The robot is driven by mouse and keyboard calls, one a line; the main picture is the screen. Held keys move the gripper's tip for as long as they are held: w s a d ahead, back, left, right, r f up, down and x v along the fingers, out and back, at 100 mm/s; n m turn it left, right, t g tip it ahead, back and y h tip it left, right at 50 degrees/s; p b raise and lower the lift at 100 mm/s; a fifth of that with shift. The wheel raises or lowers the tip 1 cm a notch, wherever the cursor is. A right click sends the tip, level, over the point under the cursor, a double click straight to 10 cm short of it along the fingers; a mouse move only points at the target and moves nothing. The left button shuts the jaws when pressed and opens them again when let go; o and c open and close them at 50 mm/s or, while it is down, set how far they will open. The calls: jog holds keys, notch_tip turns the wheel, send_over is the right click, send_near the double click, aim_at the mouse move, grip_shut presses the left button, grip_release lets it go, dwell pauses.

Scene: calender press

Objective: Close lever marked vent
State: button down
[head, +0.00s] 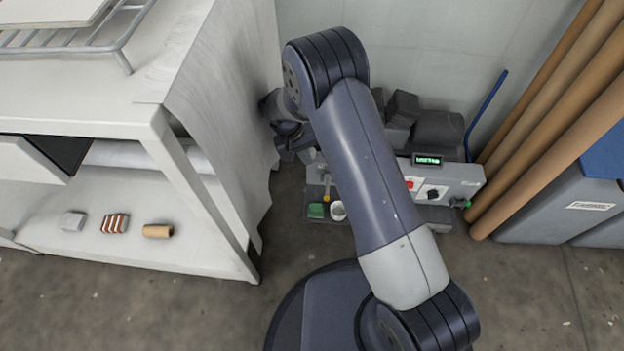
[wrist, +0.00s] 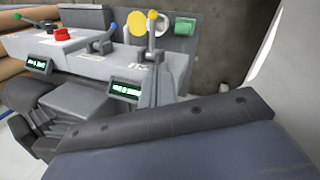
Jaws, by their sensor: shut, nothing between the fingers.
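The grey press unit (head: 455,181) stands on the floor behind my arm; it fills the upper left of the wrist view (wrist: 85,62). A yellow-tipped lever (wrist: 152,16) stands on it, beside a yellow disc (wrist: 136,25) and a green block (wrist: 184,27). A blue-tipped lever (wrist: 108,42) is to the left, and a red button (wrist: 63,34) farther left. I cannot read which lever is marked vent.
A white table (head: 205,180) with a hanging cloth stands close on the left. Brown tubes (head: 548,120) lean at the right beside grey bins (head: 560,205). Dark blocks (head: 402,108) lie behind the unit. Open floor (head: 510,290) shows at front right.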

dwell(0.3)
jog(key=b, duration=0.3)
send_near(328, 187)
notch_tip(328, 187, down, 5)
jog(key=shift+s+d+f+b, duration=0.3)
jog(key=shift+s+f, duration=0.1)
jog(key=shift+s, duration=0.25)
jog(key=shift+s+d+f+b, duration=0.2)
jog(key=shift+s+d+f, duration=0.2)
jog(key=shift+s, duration=0.2)
